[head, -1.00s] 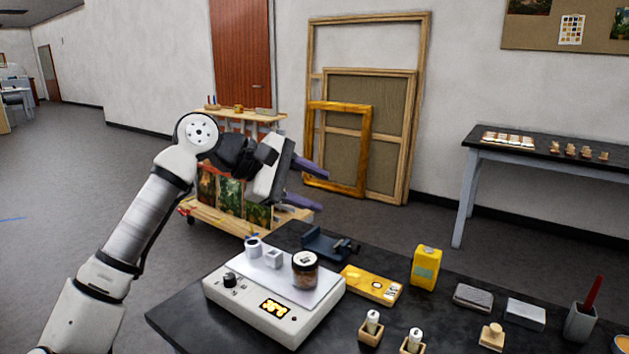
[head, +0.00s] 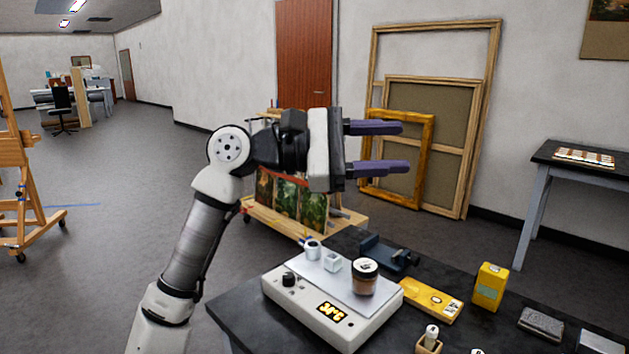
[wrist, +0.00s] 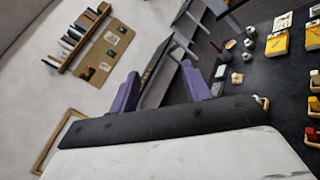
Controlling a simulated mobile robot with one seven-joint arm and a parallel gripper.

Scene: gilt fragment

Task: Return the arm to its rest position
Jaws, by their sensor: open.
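My gripper (head: 405,148) is open and empty in the head view. Its two purple fingers point to the right, one above the other with a clear gap. It is raised above the hot plate and the dark table, apart from everything on them. In the wrist view the purple fingers (wrist: 160,92) stand apart with nothing between them. My arm rises from the lower left and bends at the elbow toward the right.
A white hot plate (head: 290,308) on the dark table (head: 236,322) carries a jar (head: 364,278) and two small containers. A yellow box (head: 490,287) stands to the right. Frames (head: 488,120) lean on the wall. A wooden easel (head: 20,150) stands far left, with open floor beside it.

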